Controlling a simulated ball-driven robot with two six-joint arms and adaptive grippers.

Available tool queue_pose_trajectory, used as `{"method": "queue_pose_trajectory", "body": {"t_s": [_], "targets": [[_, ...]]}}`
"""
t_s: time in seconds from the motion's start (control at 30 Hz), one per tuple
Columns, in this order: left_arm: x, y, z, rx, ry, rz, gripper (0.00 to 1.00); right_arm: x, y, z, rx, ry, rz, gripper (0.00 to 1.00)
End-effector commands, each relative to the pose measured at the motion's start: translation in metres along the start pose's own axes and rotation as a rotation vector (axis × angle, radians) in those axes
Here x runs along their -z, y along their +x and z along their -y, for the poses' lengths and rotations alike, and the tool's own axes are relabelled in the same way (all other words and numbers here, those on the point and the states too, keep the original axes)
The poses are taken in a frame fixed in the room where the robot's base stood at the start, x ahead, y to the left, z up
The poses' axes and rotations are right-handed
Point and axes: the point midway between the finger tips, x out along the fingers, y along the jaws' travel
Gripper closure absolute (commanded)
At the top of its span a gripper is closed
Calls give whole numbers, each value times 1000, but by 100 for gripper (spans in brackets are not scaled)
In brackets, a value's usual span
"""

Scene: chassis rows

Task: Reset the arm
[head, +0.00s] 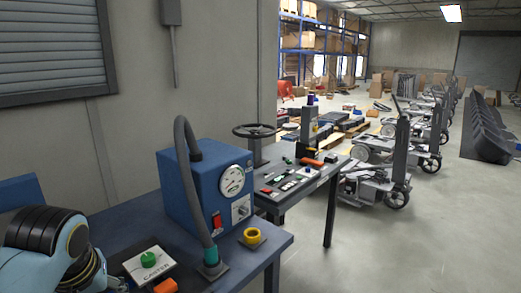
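Part of my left arm (55,245), light blue with black ribbed bands, shows at the lower left beside the near table. Its end runs out of the bottom of the view, so my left gripper does not show. My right arm and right gripper are not in view.
The near blue table (130,220) holds a blue box with a hose (205,190), a green button panel (148,260) and a yellow ring (251,236). A second table (310,190) with small parts stands behind. Wheeled chassis (380,180) line the right. Front-right floor (400,255) is clear.

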Motion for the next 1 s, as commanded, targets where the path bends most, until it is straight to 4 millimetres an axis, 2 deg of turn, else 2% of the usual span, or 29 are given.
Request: {"method": "queue_pose_trajectory", "body": {"t_s": [0.03,0.27,0.4,0.57,0.67,0.7,0.77,0.8,0.87,0.9,0.97,1.0], "targets": [[-6,10,2,3,1,5,41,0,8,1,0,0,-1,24],[-43,51,13,36,14,71,41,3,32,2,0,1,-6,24],[-78,90,23,63,28,131,41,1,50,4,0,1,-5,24],[-130,150,38,90,58,204,41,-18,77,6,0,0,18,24],[-179,202,52,104,93,260,41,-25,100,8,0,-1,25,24],[-202,226,59,108,111,284,41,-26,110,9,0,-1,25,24],[-240,260,71,110,139,318,41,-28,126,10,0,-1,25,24],[-265,282,79,110,159,337,41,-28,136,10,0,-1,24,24],[-304,312,93,108,188,365,41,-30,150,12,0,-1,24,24],[-330,330,102,105,208,382,41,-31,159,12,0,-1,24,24],[-371,356,118,98,237,406,41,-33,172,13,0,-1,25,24],[-400,371,129,93,257,420,41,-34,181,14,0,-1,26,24]]}}
